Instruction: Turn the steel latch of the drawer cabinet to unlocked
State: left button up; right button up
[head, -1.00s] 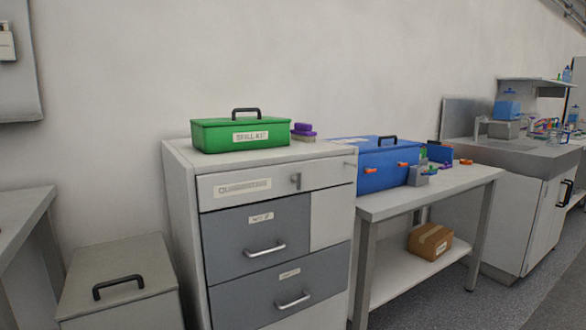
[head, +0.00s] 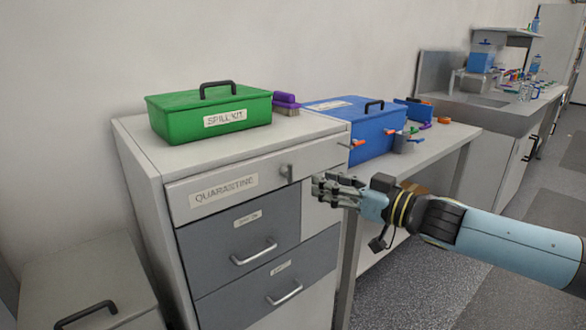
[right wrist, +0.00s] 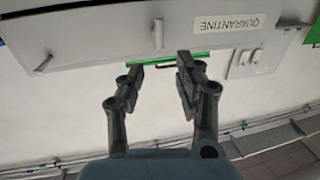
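The drawer cabinet (head: 142,185) stands against the wall. Its top drawer is labelled QUARANTINE (head: 223,188). The steel latch (head: 287,172) is a small upright lever at the right end of that drawer front. It also shows in the upside-down right wrist view (right wrist: 158,34), pointing straight along the picture's vertical. My right gripper (head: 318,187) is just right of the latch in the head view, apart from it. My left gripper is not in view.
A green spill kit box (head: 190,120) and a purple brush (head: 286,100) stand on the cabinet. A blue box (head: 375,135) sits on the bench to the right. Two lower grey drawers (head: 215,240) have bar handles. Grey floor (head: 440,275) is open at the right.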

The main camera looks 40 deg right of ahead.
aim_at(292, 170)
jog(key=p+x, duration=0.1)
jog(key=x, duration=0.8)
jog(key=shift+w+p, duration=0.1)
jog(key=shift+p, duration=0.3)
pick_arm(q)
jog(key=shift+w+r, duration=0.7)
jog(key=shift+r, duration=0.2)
pick_arm(e)
jog(key=shift+f, duration=0.1)
grip_shut()
